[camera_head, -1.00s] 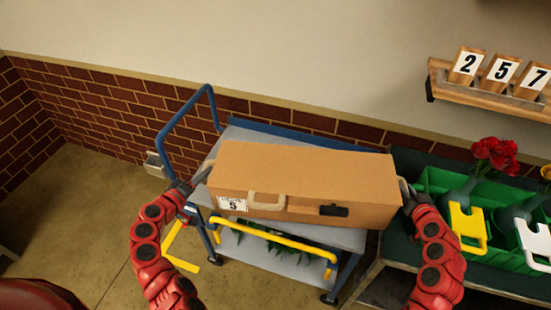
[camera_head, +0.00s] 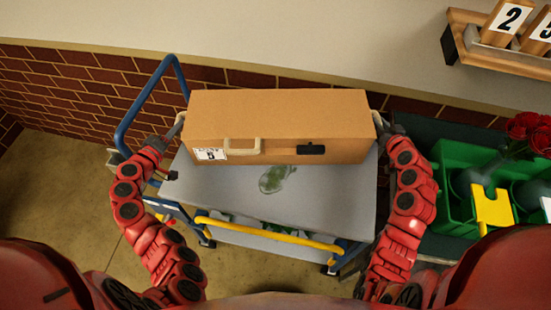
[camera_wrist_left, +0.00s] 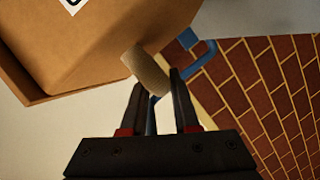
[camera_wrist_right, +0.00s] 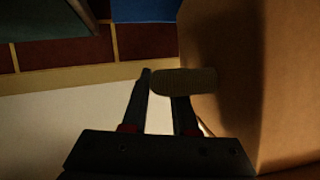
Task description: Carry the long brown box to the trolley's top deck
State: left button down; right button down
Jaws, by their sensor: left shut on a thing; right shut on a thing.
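The long brown box (camera_head: 275,115) is level over the back part of the trolley's grey top deck (camera_head: 320,205); I cannot tell whether it touches the deck. It has a label, a pale front handle and a black latch. My left gripper (camera_head: 178,122) is shut on the rope handle at the box's left end; that handle (camera_wrist_left: 146,70) shows between the fingers in the left wrist view. My right gripper (camera_head: 382,124) is shut on the handle at the right end, and this handle (camera_wrist_right: 184,82) also shows in the right wrist view.
The trolley has a blue push rail (camera_head: 133,115) at its left and a yellow bar (camera_head: 265,232) along its front. A green crate (camera_head: 455,170) with vases and red flowers (camera_head: 527,130) stands at the right. A wooden number rack (camera_head: 490,45) hangs on the wall above.

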pick_arm(q)
jog(key=shift+f, duration=0.15)
pick_arm(e)
jog(key=shift+f, duration=0.15)
